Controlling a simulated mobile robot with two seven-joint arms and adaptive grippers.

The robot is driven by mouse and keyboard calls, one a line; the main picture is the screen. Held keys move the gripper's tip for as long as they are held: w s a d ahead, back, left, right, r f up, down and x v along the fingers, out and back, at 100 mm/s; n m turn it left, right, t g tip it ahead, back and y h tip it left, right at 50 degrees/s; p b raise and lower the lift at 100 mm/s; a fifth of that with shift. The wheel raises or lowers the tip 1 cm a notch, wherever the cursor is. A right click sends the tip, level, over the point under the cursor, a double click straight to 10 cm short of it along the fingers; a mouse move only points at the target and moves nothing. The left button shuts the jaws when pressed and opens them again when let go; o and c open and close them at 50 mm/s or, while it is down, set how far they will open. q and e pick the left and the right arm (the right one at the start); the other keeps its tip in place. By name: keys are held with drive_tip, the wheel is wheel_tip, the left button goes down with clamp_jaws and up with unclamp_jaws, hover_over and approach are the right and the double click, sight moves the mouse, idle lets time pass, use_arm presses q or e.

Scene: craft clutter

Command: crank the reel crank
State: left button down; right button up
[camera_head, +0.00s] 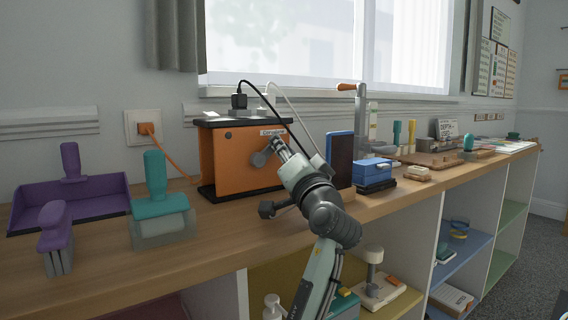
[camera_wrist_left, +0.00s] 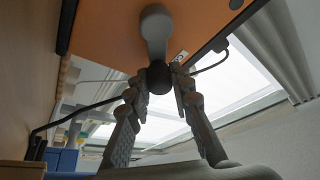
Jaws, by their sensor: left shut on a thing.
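The reel is an orange box (camera_head: 229,163) with dark end panels, standing on the wooden counter against the wall. Its grey crank (camera_head: 261,158) is on the front face near the right end. In the left wrist view, the grey crank arm (camera_wrist_left: 155,27) runs from the orange face to a dark round knob (camera_wrist_left: 158,77). My left gripper (camera_head: 277,147) reaches up to the crank from the front right. In the left wrist view its two fingertips (camera_wrist_left: 159,82) are shut on the knob, one on each side. My right gripper is in neither view.
A dark-faced blue upright panel (camera_head: 340,158) and a blue box (camera_head: 373,169) stand close right of my arm. Cables hang above the box.

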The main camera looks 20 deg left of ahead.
use_arm(q)
drive_tip(key=shift+n+b, duration=0.3)
drive_tip(key=shift+s+r, duration=0.1)
drive_tip(key=c, duration=1.3)
unclamp_jaws()
drive_tip(key=s+d, duration=0.2)
drive_tip(key=s, duration=0.1)
drive_tip(key=s+d, duration=0.3)
drive_tip(key=s, duration=0.1)
drive_tip(key=s+d, duration=0.3)
drive_tip(key=shift+s+f, duration=0.2)
drive_tip(key=shift+s, duration=0.05)
